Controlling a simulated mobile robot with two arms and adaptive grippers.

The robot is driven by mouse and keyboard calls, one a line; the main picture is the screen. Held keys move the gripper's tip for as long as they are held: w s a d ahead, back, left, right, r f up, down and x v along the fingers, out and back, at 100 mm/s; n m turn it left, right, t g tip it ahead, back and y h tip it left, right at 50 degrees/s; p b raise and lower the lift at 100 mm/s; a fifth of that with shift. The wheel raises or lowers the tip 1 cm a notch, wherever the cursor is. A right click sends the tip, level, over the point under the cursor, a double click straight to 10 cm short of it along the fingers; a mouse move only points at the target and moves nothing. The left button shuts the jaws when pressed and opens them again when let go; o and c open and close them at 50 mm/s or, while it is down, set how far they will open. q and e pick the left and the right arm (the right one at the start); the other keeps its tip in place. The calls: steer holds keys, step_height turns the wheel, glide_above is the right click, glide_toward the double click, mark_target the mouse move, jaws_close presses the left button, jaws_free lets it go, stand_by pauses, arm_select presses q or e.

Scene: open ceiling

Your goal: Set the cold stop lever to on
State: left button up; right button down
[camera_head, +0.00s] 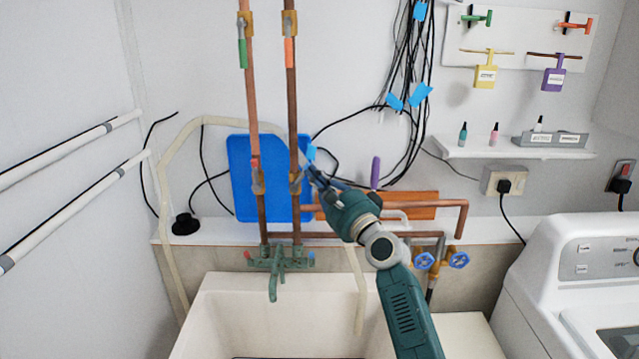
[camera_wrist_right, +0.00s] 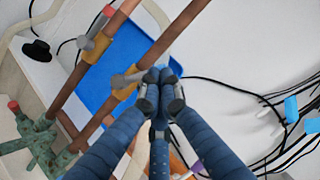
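Two upright copper pipes stand above the sink, each with a brass valve low down. The valve (camera_head: 295,183) on the right pipe has a grey lever, which shows in the wrist view (camera_wrist_right: 124,80). A light blue tip (camera_head: 311,152) shows above my fingertips, seemingly this lever's end. My right gripper (camera_head: 312,172) is at this lever, its fingers drawn together in the wrist view (camera_wrist_right: 160,77). They hide the lever's end; I cannot tell if they grip it. The left pipe's lever (camera_head: 255,166) has a red tip and points up. My left gripper is not in view.
A blue board (camera_head: 240,180) stands behind the pipes. A green faucet (camera_head: 272,262) sits over the cream sink (camera_head: 230,305). Higher valves have green (camera_head: 243,53) and orange (camera_head: 289,52) levers. Black cables (camera_head: 408,60) hang to the right. A white washer (camera_head: 560,250) is at right.

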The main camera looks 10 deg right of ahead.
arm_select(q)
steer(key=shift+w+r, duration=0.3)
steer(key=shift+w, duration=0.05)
arm_select(e)
steer(key=shift+w+a+r, duration=0.1)
steer(key=shift+w+a, duration=0.15)
steer(key=shift+w, duration=0.25)
arm_select(q)
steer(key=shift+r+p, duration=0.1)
steer(key=shift+p, duration=0.25)
arm_select(e)
steer(key=shift+a+r, duration=0.1)
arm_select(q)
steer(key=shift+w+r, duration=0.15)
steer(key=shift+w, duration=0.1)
arm_select(e)
steer(key=shift+a+r, duration=0.15)
arm_select(q)
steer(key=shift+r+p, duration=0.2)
steer(key=shift+p, duration=0.1)
arm_select(e)
steer(key=shift+w+a+r, duration=0.1)
steer(key=shift+a+r, duration=0.05)
steer(key=shift+a, duration=0.1)
stand_by(0.8)
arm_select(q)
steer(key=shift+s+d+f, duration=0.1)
